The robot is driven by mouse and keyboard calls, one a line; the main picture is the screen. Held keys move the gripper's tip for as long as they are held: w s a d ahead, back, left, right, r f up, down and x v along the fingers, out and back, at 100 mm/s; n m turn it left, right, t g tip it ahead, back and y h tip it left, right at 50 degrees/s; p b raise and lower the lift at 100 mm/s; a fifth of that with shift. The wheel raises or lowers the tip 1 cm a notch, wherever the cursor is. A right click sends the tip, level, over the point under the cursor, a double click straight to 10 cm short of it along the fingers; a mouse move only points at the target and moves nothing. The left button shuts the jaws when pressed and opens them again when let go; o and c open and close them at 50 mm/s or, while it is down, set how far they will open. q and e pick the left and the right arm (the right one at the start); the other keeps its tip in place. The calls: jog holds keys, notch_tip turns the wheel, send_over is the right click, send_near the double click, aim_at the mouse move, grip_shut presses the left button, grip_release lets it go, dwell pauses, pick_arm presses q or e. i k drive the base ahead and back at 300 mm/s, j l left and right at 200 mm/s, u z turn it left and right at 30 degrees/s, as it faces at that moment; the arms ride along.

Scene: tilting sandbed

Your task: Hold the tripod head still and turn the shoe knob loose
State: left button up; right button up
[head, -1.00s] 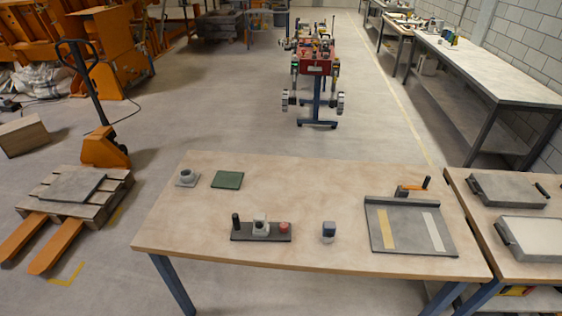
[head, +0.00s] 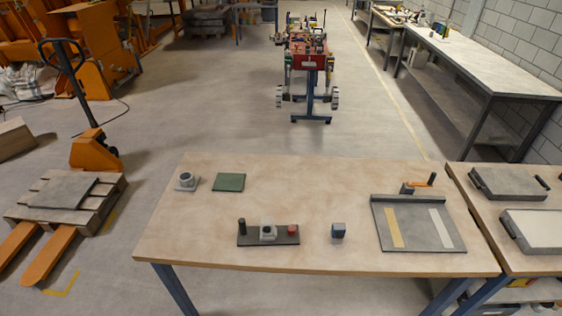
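On the wooden table (head: 320,190) in the head view, a dark flat base (head: 286,239) lies near the front edge. It carries a black upright post (head: 242,226) at its left end, a light grey block with a round opening (head: 268,232) in the middle, and a red knob-like part (head: 292,230) to the right. I cannot tell for sure which part is the tripod head or the shoe knob. A small dark blue block (head: 338,230) stands apart, to the right of the base. Neither of my grippers shows in the view.
A grey round fitting (head: 186,181) and a green square mat (head: 229,182) sit at the back left. A grey tray-like board with yellow and white strips (head: 418,225) and an orange-handled part (head: 418,185) are at the right. The table's middle is clear.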

aim_at(292, 228)
jog(key=i+j+z, duration=0.15)
jog(key=i+z, duration=0.3)
jog(key=z, duration=0.3)
jog(key=i+j+z, duration=0.4)
jog(key=z, duration=0.3)
jog(key=i+j+z, duration=0.25)
jog(key=j+z, duration=0.35)
jog(key=z, duration=0.15)
jog(key=j+z, duration=1.45)
jog(key=k+j+z, duration=0.3)
jog(key=j+z, duration=0.15)
jog(key=z, duration=0.25)
jog(key=k+j+z, duration=0.35)
jog(key=z, duration=0.4)
jog(key=k+j+z, duration=0.25)
jog(key=k+z, duration=0.25)
jog(key=z, duration=0.2)
